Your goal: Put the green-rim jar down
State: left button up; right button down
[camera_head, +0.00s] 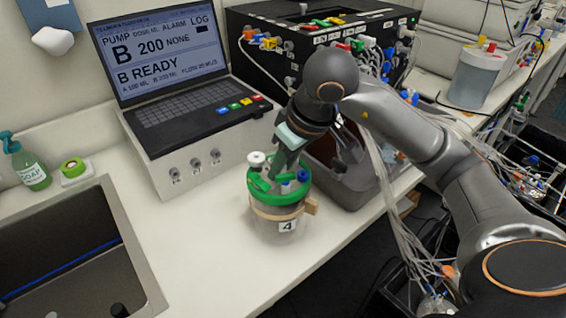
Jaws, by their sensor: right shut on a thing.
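The green-rim jar (280,218) is a clear vessel with a green lid ring, a tan band and a label reading 4. It is upright at the front part of the white bench, in front of the laptop-like console. Several caps, white, blue and green, stand on its lid. My right gripper (279,176) reaches down from above and is shut on the jar's top among the caps. The fingertips are partly hidden by the caps. I cannot tell for sure whether the jar's base touches the bench. My left gripper is not in view.
The pump console (190,75) stands behind left and a black box with cables (300,50) behind. A grey bin (345,180) is close right of the jar. A sink (70,260) and soap bottle (30,165) are at left. Bench (200,265) is clear front-left.

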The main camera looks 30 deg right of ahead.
jog(key=shift+f, duration=0.1)
jog(key=shift+f, duration=0.1)
jog(key=c, duration=0.6)
grip_release()
jog(key=shift+r, duration=0.35)
jog(key=a+p+v, duration=0.1)
jog(key=v, duration=1)
jog(key=shift+s+d+r+p, duration=0.2)
jog(key=shift+d+p, duration=0.15)
jog(key=shift+d, duration=0.15)
